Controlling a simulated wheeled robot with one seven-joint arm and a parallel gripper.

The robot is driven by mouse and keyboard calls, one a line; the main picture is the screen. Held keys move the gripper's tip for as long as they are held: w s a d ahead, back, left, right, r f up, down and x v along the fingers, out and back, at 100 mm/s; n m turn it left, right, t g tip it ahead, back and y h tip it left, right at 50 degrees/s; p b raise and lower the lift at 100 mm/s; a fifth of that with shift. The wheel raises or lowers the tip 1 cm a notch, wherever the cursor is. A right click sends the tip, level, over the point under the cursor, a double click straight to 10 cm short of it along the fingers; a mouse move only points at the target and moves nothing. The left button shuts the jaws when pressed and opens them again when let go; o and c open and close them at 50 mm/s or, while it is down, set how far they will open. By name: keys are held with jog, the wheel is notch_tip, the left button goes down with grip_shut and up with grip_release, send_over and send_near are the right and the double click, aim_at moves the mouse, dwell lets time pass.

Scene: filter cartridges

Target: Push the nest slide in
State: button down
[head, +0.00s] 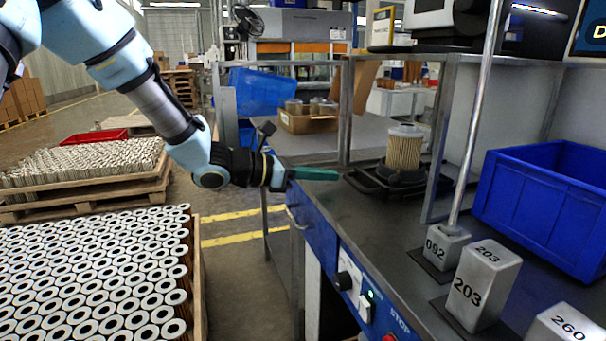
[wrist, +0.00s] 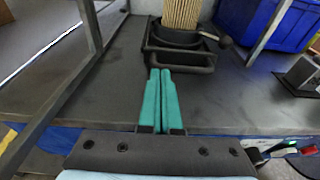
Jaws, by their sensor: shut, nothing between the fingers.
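The nest slide (head: 366,187) is a black tray with a bar-like front, on the dark bench top by the frame posts. A pleated tan filter cartridge (head: 404,150) stands upright in its round black nest. The wrist view shows the slide's front bar (wrist: 182,66) and the lower part of the cartridge (wrist: 181,14). My gripper (head: 336,175) has green fingers, shut together and empty. In the wrist view its fingertips (wrist: 160,71) point at the left part of the slide's front, very close to it. I cannot tell whether they touch.
A metal post (head: 437,150) stands right of the slide. A blue bin (head: 545,205) and grey numbered blocks (head: 482,287) are farther right on the bench. Control buttons (head: 366,305) line the bench's front. Bare bench top lies in front of the slide.

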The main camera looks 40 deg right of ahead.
aim_at(378, 168)
jog(key=shift+s+d+f, duration=0.15)
jog(key=shift+s+d, duration=0.15)
jog(key=shift+d, duration=0.35)
jog(key=shift+s+d, duration=0.1)
jog(key=shift+d, duration=0.05)
jog(key=x, duration=0.2)
jog(key=r+b+x, duration=0.1)
jog(key=x, duration=0.2)
jog(key=b+x, duration=0.1)
jog(key=x, duration=0.2)
jog(key=shift+d+r, duration=0.3)
jog(key=shift+d, duration=0.05)
jog(key=shift+s+d+r, duration=0.2)
jog(key=shift+d+r, duration=0.05)
jog(key=shift+d, duration=0.05)
jog(key=shift+r, duration=0.1)
